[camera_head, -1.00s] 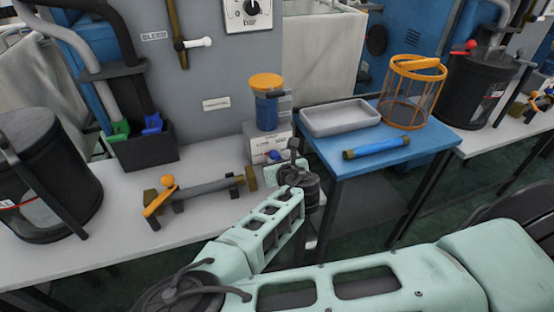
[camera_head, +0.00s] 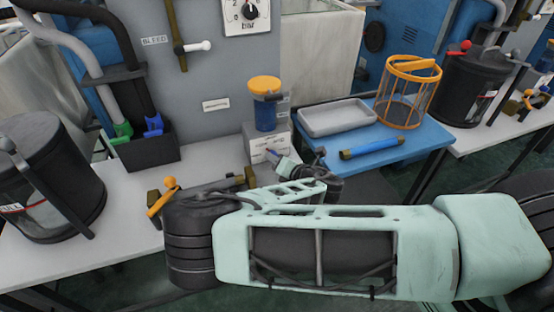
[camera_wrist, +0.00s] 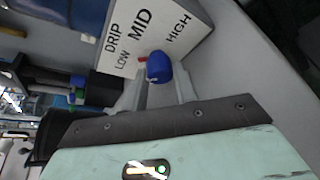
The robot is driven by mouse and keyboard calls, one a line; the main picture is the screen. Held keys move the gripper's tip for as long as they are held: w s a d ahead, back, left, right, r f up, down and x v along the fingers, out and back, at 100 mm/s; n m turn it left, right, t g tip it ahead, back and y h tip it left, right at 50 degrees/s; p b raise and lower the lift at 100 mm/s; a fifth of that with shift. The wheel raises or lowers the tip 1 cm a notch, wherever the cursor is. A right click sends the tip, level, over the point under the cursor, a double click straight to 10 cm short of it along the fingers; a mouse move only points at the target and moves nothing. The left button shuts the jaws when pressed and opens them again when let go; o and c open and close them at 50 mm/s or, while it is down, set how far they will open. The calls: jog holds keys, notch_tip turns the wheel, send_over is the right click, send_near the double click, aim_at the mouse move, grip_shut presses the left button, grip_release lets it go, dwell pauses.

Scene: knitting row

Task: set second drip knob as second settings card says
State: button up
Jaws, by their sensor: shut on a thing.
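The blue drip knob (camera_wrist: 158,68) is at the middle of the wrist view, on a white panel (camera_wrist: 190,48) printed DRIP, LOW, MID and HIGH. A small red pointer (camera_wrist: 143,59) shows at its left, on the side of LOW. My gripper (camera_wrist: 160,82) is shut on the knob, a finger on each side. In the head view my gripper (camera_head: 274,157) is at the front of the white drip box (camera_head: 258,148), under the blue filter cup with an orange lid (camera_head: 265,85). I cannot make out a readable settings card; a small wall label (camera_head: 215,105) is too blurred.
An orange-handled valve (camera_head: 165,195) on the bench is partly behind my arm. A blue side table (camera_head: 425,137) at right bears a grey tray (camera_head: 338,118), a blue cylinder (camera_head: 372,148) and an orange basket (camera_head: 408,92). A black bin (camera_head: 45,175) stands at left.

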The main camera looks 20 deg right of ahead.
jog(key=shift+d+m+y, duration=0.1)
jog(key=shift+m+y, duration=0.2)
jog(key=shift+m, duration=0.1)
dwell(0.3)
jog(key=o, duration=1)
jog(key=shift+c, duration=0.2)
jog(key=p+v, duration=0.3)
jog(key=v, duration=1.4)
jog(key=shift+s+p, duration=0.25)
jog(key=shift+p, duration=0.05)
